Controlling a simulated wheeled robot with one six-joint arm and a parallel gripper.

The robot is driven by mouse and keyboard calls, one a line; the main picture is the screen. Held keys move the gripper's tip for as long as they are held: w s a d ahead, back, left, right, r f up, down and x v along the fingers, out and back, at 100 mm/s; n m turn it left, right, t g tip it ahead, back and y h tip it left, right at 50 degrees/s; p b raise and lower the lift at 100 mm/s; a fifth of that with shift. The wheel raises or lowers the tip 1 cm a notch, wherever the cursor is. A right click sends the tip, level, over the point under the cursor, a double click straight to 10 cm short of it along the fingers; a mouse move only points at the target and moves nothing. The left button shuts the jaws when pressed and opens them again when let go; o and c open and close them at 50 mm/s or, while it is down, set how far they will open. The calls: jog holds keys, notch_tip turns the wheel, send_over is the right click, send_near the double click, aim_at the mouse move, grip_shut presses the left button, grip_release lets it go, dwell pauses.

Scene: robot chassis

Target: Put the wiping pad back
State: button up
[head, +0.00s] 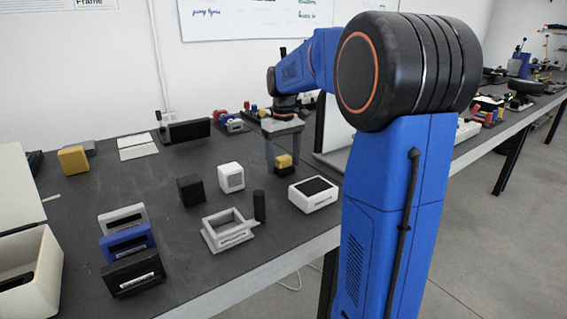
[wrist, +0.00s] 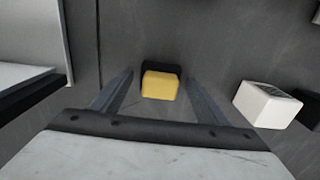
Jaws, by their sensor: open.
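A small yellow block with a black part (head: 284,160) sits on the dark table below my gripper; it may be the wiping pad. My gripper (head: 282,153) is open above the block, pointing down. In the wrist view the yellow block (wrist: 160,86) lies between the two fingers, with its black part behind it. Clear gaps show on both sides of it, and the fingers do not appear to touch it. I cannot tell whether the fingertips are at the table top.
A white box with a black top (head: 314,193) stands close in front of the gripper. A white cube (head: 231,177), a black cube (head: 191,189), a black cylinder (head: 260,206) and an open white frame (head: 229,233) stand nearby. Another yellow block (head: 73,159) is far left.

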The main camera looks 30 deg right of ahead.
aim_at(284, 157)
notch_tip(284, 157, up, 12)
jog(key=shift+f, duration=0.15)
dwell(0.7)
